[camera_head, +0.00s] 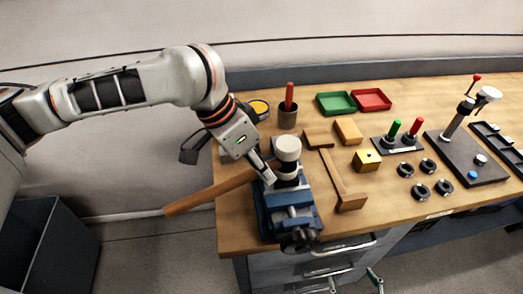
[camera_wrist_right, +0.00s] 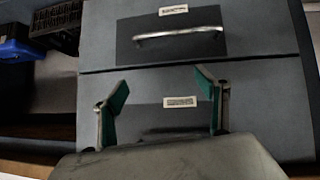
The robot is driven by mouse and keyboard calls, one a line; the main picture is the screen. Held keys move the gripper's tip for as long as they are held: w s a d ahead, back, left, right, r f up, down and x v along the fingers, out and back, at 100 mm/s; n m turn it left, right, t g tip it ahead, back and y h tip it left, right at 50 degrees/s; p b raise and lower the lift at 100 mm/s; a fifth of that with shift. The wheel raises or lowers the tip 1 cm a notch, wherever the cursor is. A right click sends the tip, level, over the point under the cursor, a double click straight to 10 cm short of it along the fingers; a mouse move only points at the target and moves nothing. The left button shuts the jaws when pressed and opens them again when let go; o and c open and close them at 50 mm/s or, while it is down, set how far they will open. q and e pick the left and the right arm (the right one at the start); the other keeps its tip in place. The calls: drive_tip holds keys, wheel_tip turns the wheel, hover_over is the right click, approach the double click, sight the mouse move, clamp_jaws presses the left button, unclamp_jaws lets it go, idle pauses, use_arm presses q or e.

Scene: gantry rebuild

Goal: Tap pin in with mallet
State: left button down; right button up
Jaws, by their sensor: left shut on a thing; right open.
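A mallet with a long wooden handle (camera_head: 205,194) and a pale-faced head (camera_head: 287,149) is over the blue vise (camera_head: 290,222). My left gripper (camera_head: 268,174) is shut on the mallet handle close to its head. The head appears upright, with a dark middle; I cannot tell whether it touches anything beneath. I cannot make out the pin; the mallet head and vise may hide it. My right gripper (camera_head: 354,283) is open and empty in front of the drawers, low at the bench's front. Its two green-padded fingers stand apart in the right wrist view (camera_wrist_right: 161,85).
A wooden tool (camera_head: 335,172) and a brass block (camera_head: 367,160) lie right of the vise. Black rings (camera_head: 421,190), a stand with green and red handles (camera_head: 398,144) and a lever fixture (camera_head: 465,150) are farther right. Trays (camera_head: 337,103) sit behind. Drawer handles (camera_wrist_right: 178,35) protrude at the front.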

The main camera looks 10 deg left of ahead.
use_arm(q)
wheel_tip(320, 180, up, 8)
drive_tip(key=shift+r, duration=0.2)
idle(0.4)
drive_tip(key=shift+f, duration=0.4)
drive_tip(key=shift+f, duration=0.1)
drive_tip(key=shift+r, duration=0.3)
idle(0.8)
drive_tip(key=shift+f, duration=0.4)
